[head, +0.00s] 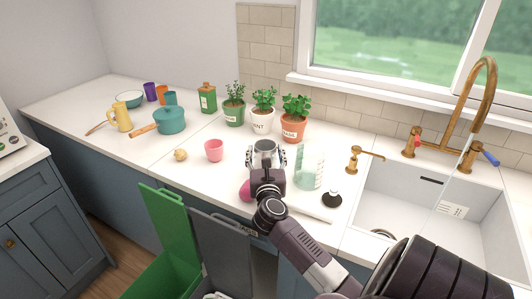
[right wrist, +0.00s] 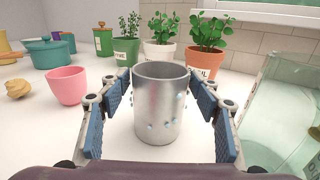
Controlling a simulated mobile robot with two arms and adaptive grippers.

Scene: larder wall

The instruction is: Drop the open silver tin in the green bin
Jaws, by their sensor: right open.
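The open silver tin (right wrist: 160,108) stands upright on the white counter, its open top showing in the right wrist view. In the head view the tin (head: 265,147) is partly hidden behind my right gripper (head: 267,165). My left gripper is not in view.
A pink cup (head: 214,150) stands left of the tin, and a clear glass container (head: 309,167) close on its right. Potted herbs (head: 263,112) stand behind. A grey bin lid (head: 222,243) rises beside the green one. The sink (head: 430,215) is at right.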

